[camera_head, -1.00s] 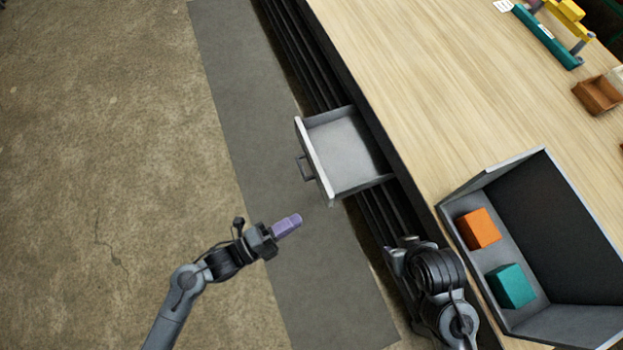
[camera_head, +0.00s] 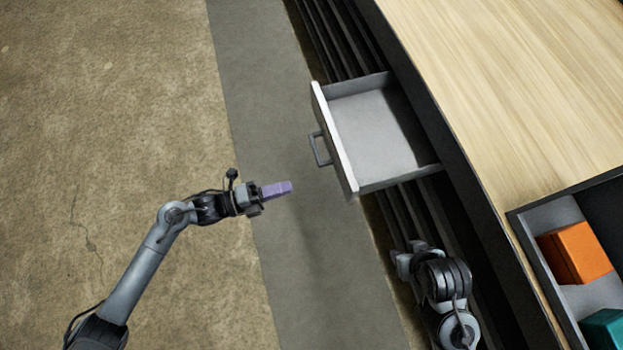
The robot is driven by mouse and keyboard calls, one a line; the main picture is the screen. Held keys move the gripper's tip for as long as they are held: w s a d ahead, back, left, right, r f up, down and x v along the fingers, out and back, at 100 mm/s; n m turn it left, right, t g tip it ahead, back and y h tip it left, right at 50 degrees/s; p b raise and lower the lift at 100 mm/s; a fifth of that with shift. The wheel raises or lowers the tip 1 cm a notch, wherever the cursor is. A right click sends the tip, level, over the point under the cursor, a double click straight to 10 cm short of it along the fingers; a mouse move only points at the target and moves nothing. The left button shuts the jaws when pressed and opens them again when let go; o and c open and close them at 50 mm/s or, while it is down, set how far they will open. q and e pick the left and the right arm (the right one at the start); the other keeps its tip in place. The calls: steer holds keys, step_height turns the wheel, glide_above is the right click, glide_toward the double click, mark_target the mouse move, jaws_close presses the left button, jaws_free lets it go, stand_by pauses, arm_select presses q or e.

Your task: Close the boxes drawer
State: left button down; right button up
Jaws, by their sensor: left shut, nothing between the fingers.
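The grey drawer (camera_head: 375,131) is pulled out of the bench front, and its inside that shows is empty. Its white-edged front panel carries a dark handle (camera_head: 319,149) on the side facing left. My left gripper (camera_head: 288,188), with purple fingers, is shut and empty. It is left of and a little below the handle in the picture, apart from it. My right arm shows at the lower right, below the drawer beside the bench front, but its fingertips cannot be made out.
The wooden bench top (camera_head: 500,90) is to the right. A grey bin (camera_head: 547,217) on it holds an orange box (camera_head: 575,252) and a teal box (camera_head: 604,330). A dark grey floor mat (camera_head: 300,265) runs along the bench, with open floor to its left.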

mark_target(344, 171)
arm_select(q)
steer(key=b+x, duration=0.3)
steer(key=x, duration=1)
steer(key=shift+w+d, duration=0.25)
steer(key=shift+d, duration=0.1)
arm_select(e)
steer(key=x, duration=0.3)
steer(key=shift+s+f, duration=0.25)
steer(key=shift+s, duration=0.05)
steer(key=shift+d+f, duration=0.1)
steer(key=shift+d, duration=0.05)
